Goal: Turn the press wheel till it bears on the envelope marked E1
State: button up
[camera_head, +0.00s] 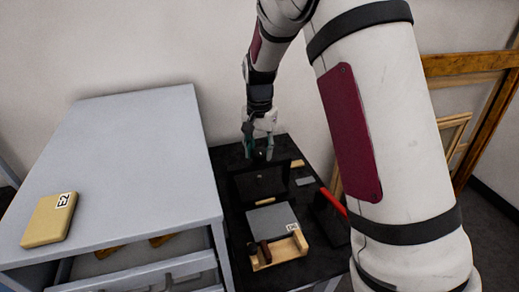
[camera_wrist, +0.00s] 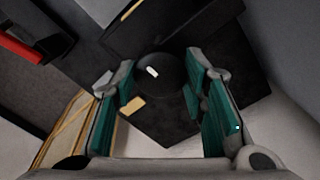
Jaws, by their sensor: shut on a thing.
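My gripper (camera_head: 258,154) reaches down over the black stand at the back. Its green-padded fingers, also in the wrist view (camera_wrist: 161,78), are closed about a round black knob (camera_wrist: 158,71), which I take for part of the press wheel. The knob also shows, small and dark, in the head view (camera_head: 260,156). The black upright press body (camera_head: 259,186) stands below it. No E1 marking is legible.
A red-edged dark object (camera_head: 328,213) stands right of the press. Gilt frames (camera_head: 468,75) lean at the right wall.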

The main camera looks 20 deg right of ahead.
aim_at(259, 151)
jog(key=o, duration=1.2)
jog(key=shift+c, duration=0.2)
jog(key=shift+r, duration=0.15)
notch_tip(259, 151, up, 12)
jog(key=s+r+n+t, duration=0.25)
jog(key=s+r, duration=0.25)
jog(key=s, duration=0.6)
jog(key=s+r+n+t, duration=0.25)
jog(key=s+r, duration=0.25)
jog(key=s, duration=0.6)
jog(key=s+f+n, duration=0.2)
jog(key=s+n, duration=0.1)
jog(key=s, duration=0.5)
jog(key=shift+d, duration=0.2)
